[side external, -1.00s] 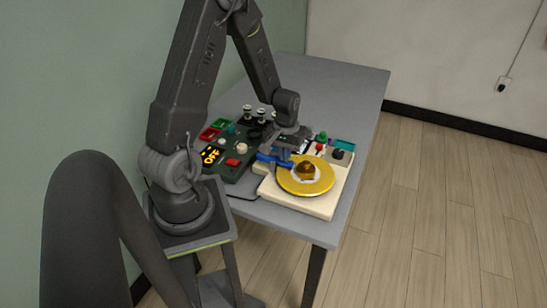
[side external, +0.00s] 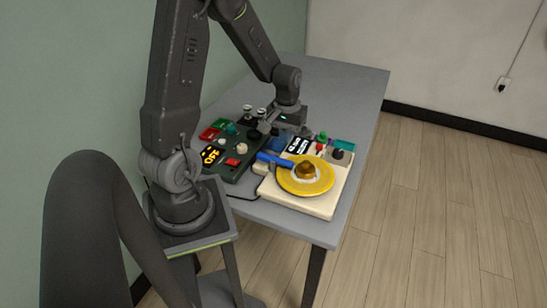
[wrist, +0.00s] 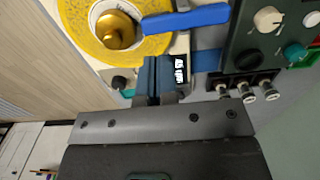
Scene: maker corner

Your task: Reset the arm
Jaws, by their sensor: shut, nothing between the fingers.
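A cream turntable-like box (side external: 318,208) carries a yellow disc (side external: 322,187) with a brass knob (side external: 305,170) at its centre. A bright blue arm (side external: 274,159) reaches from the left, its tip over the disc's edge. The wrist view also shows the blue arm (wrist: 188,19) beside the brass knob (wrist: 115,30). My gripper (wrist: 153,62) is shut and empty. Its fingers stand beside a small black display with white text (wrist: 181,68), apart from the blue arm. In the side view my gripper hangs behind the disc, its fingertips hard to make out.
A dark green panel (side external: 231,170) with a yellow-lit display (side external: 209,155), knobs and a red button (side external: 232,162) sits left of the box. Black-and-silver posts (wrist: 246,94) stand near my gripper. The grey table's far part (side external: 345,85) is clear.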

